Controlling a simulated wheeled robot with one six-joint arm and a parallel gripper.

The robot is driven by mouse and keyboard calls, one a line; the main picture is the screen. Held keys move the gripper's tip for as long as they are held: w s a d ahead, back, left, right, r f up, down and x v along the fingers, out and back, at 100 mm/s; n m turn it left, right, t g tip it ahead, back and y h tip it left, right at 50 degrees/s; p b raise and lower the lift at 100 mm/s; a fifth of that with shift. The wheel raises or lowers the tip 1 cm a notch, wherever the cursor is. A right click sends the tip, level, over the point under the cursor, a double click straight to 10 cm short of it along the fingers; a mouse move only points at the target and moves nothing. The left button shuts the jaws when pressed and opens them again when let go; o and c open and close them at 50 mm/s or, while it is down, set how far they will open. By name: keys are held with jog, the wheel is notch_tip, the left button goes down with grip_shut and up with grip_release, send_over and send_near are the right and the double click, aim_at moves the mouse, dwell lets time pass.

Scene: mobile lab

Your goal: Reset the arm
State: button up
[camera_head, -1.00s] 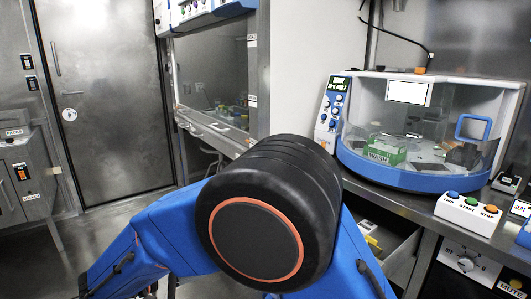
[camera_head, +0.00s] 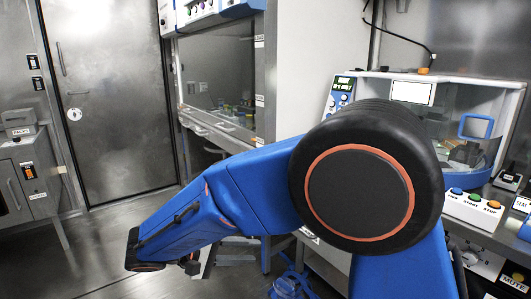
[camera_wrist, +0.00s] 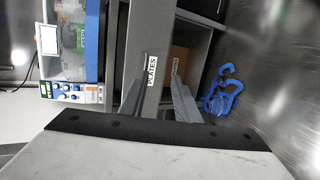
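My arm fills the middle of the head view, with its large black joint at the right and its blue forearm reaching down to the left over the floor. In the wrist view, my gripper (camera_wrist: 158,72) has two grey fingers standing apart with a gap between them and nothing held. Behind the fingers are a cabinet front with a PLATES label (camera_wrist: 152,70) and an open compartment with a brown thing (camera_wrist: 179,62) inside. The gripper's fingers cannot be made out clearly in the head view.
A blue-and-white machine (camera_head: 345,97) stands on the right bench, partly hidden by my arm. A button box (camera_head: 472,211) is beside it. A blue frame-like object (camera_head: 291,286) lies on the floor below my arm. A closed metal door (camera_head: 108,110) is at back left; floor before it is clear.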

jog(key=s+d+r+m+g+y, duration=0.1)
jog(key=s+d+g+y, duration=0.1)
jog(key=d, duration=0.9)
jog(key=s+d+r+m+g+y, duration=0.1)
jog(key=s+d+r+g+y, duration=0.15)
jog(key=d, duration=0.85)
jog(key=s+d+f+m+t+y, duration=0.2)
jog(key=s+d+y, duration=0.5)
jog(key=s+d, duration=0.5)
jog(key=shift+s+m+t, duration=0.65)
jog(key=shift+s+m, duration=0.55)
jog(key=shift+d+f+y, duration=0.1)
jog(key=shift+y, duration=0.15)
